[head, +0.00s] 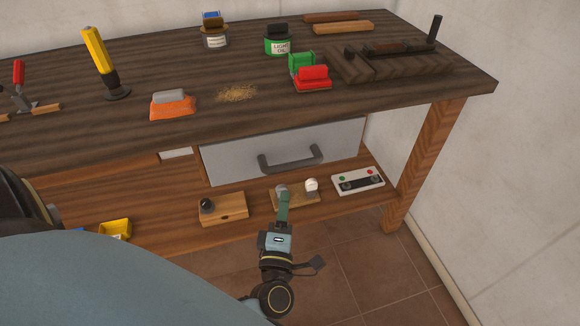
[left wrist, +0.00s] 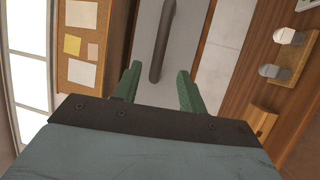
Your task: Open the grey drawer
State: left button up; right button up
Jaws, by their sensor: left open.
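The grey drawer (head: 228,160) sits under the dark tabletop of the workbench and looks shut. Its dark grey bar handle (head: 290,158) runs across the middle of the front. My left gripper (head: 283,196) is below and in front of the handle, apart from it in the head view. In the left wrist view, its green fingers (left wrist: 160,72) are open and empty. The handle (left wrist: 162,35) lies ahead, lined up with the gap between them, and the drawer front (left wrist: 146,40) shows beside it. My right gripper is not in view.
The lower shelf holds a wooden box with a black knob (head: 223,208), a board with two knobs (head: 307,195) near my left gripper, and a white panel (head: 358,181). The bench leg (head: 425,170) and wall (head: 465,200) are at the right. Tools and jars stand on the tabletop (head: 200,75).

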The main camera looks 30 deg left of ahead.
aim_at(289, 170)
pick_arm(q)
jog(key=x, duration=1.1)
jog(key=shift+w+a+b, duration=0.1)
jog(key=shift+w+b, duration=0.2)
jog(key=shift+b, duration=0.1)
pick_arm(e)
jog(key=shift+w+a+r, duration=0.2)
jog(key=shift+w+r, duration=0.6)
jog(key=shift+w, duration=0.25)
pick_arm(q)
jog(key=c, duration=0.7)
grip_shut()
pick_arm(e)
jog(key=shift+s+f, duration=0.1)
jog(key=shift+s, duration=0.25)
